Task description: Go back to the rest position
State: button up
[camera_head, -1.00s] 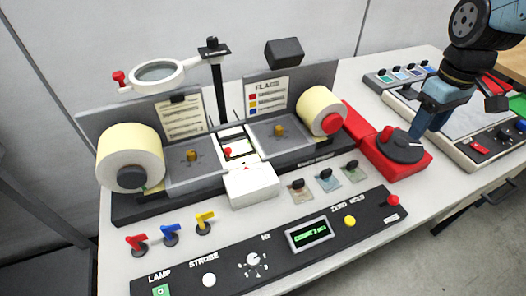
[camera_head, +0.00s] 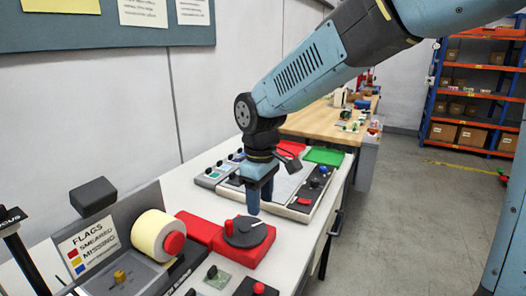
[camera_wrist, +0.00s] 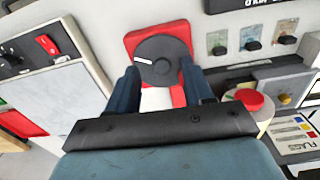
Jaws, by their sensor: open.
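My gripper (camera_head: 259,190) points down over the red box with the dark round dial (camera_head: 245,231) on the white bench. In the wrist view my gripper (camera_wrist: 160,88) shows its two blue fingers apart with nothing held between them. The dark dial (camera_wrist: 157,58) with a white mark lies just beyond the fingertips, on its red base. I cannot tell whether a fingertip touches the dial.
A cream label roll with a red hub (camera_head: 158,236) stands left of the red box. Behind my gripper lie a flat control panel (camera_head: 312,190) and a green tray (camera_head: 324,156). Orange shelves (camera_head: 470,90) with boxes stand far right. The floor (camera_head: 410,220) right of the bench is clear.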

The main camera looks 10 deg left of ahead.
jog(key=s+d+r+m+t, duration=0.1)
jog(key=d+r+m, duration=0.2)
jog(key=d, duration=0.5)
jog(key=s+d+r+m+t, duration=0.1)
jog(key=d+r+m+t, duration=0.2)
jog(key=d, duration=0.5)
jog(key=s+d+r+m, duration=0.1)
jog(key=s+d+m, duration=0.2)
jog(key=d, duration=0.4)
jog(key=s+d+r+m+t, duration=0.1)
jog(key=s+d+r+m, duration=0.1)
jog(key=s+d+m, duration=0.2)
jog(key=s+d, duration=0.2)
jog(key=shift+d, duration=0.35)
jog(key=shift+c, duration=0.8)
jog(key=shift+a, duration=0.15)
